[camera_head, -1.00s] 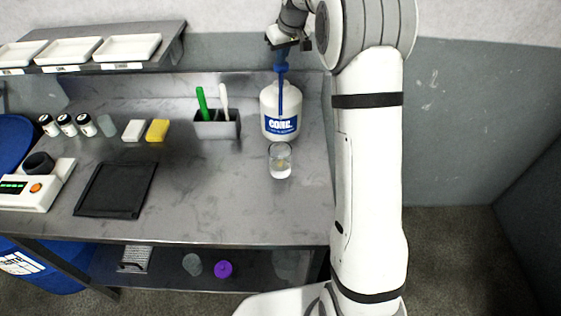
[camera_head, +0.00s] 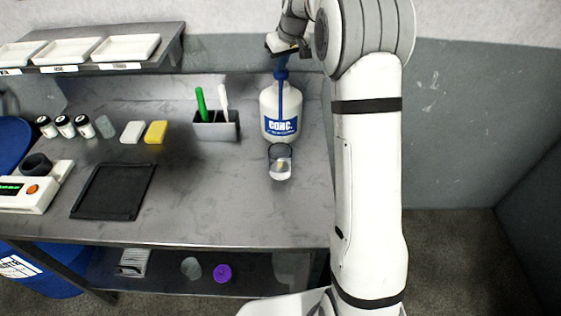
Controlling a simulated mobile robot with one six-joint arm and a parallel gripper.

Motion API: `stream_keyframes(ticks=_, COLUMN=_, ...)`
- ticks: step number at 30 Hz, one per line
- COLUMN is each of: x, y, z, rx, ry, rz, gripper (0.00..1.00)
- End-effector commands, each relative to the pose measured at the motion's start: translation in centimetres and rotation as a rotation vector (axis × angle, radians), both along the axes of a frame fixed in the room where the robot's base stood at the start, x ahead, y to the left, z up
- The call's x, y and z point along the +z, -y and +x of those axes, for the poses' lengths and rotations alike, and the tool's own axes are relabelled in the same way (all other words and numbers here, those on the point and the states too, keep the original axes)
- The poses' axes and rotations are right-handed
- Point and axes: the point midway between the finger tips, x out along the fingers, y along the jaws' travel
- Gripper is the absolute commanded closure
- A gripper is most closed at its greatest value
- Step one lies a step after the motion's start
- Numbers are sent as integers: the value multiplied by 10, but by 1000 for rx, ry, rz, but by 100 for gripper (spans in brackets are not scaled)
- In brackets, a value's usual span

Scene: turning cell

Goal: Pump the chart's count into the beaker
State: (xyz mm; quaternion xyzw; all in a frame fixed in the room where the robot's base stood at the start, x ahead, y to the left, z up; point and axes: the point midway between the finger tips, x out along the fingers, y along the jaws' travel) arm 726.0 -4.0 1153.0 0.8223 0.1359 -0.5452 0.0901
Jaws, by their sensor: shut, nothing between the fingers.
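A white bottle (camera_head: 268,105) with a blue "CONC." label and a blue pump (camera_head: 281,73) stands upright at the right of the bench. My gripper (camera_head: 283,52) is shut and empty, directly above the pump head and seemingly touching it. The contact point is small and partly hidden by the gripper. A clear beaker (camera_head: 281,165) stands on the bench just in front of the bottle, with some pale liquid in its lower part. No chart with a readable count is in view.
A pen holder (camera_head: 216,126) with green and white markers stands left of the bottle. A black tray (camera_head: 113,192), a scale (camera_head: 28,190), several jars (camera_head: 64,126), and white and yellow blocks (camera_head: 155,132) lie further left. White trays (camera_head: 127,47) sit on the shelf. The bench front middle is clear.

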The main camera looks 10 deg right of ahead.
Motion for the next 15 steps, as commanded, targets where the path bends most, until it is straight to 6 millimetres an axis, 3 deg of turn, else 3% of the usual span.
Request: stream_keyframes(ticks=15, x=31, y=0, z=0, rx=0, ry=-2, rz=0, gripper=100)
